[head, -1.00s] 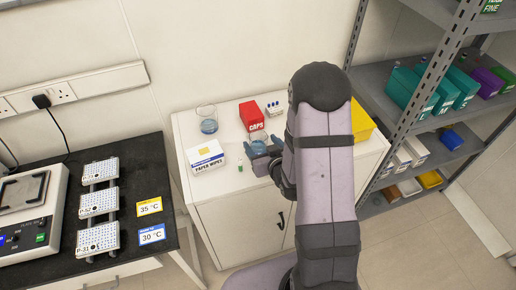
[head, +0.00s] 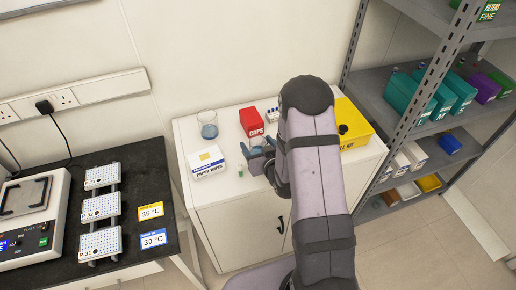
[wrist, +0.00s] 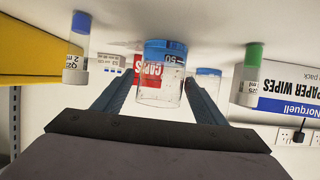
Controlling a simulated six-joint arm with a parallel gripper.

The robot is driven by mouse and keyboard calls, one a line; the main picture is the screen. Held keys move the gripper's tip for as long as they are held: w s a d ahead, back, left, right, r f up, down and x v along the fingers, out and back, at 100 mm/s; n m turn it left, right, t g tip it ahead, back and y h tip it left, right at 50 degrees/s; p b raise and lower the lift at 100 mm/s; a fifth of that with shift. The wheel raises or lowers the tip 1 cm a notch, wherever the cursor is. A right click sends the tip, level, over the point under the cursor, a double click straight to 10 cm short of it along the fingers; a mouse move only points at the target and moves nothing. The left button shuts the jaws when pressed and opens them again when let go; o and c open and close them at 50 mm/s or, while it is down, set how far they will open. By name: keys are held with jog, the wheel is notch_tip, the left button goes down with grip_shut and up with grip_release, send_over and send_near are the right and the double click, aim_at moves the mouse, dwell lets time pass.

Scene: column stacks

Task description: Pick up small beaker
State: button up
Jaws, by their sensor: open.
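The small beaker (wrist: 162,85) is clear glass with blue liquid and a "50" marking. It stands upright on the white cabinet top, which appears upside down in the wrist view. My gripper (wrist: 164,78) is open, with one finger on each side of the beaker in that view. I cannot tell how deep the beaker sits between the fingers, and no contact is clear. In the head view my gripper (head: 258,152) is low over the cabinet top, in front of the red caps box; the beaker is largely hidden there.
A larger beaker (head: 208,128) with blue liquid stands at the back left. The red caps box (head: 251,121), paper wipes box (head: 207,162) and yellow box (head: 352,125) surround the spot. A green-capped tube (wrist: 250,75) and blue-capped tube (wrist: 76,48) stand to either side.

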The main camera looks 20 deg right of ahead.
aim_at(256, 142)
jog(key=shift+p+x, duration=0.5)
jog(key=shift+x, duration=1.15)
jog(key=shift+a, duration=0.1)
jog(key=c, duration=1.2)
jog(key=shift+r, duration=0.2)
notch_tip(256, 142, up, 9)
jog(key=b, duration=0.2)
jog(key=shift+r, duration=0.2)
jog(key=shift+r, duration=0.1)
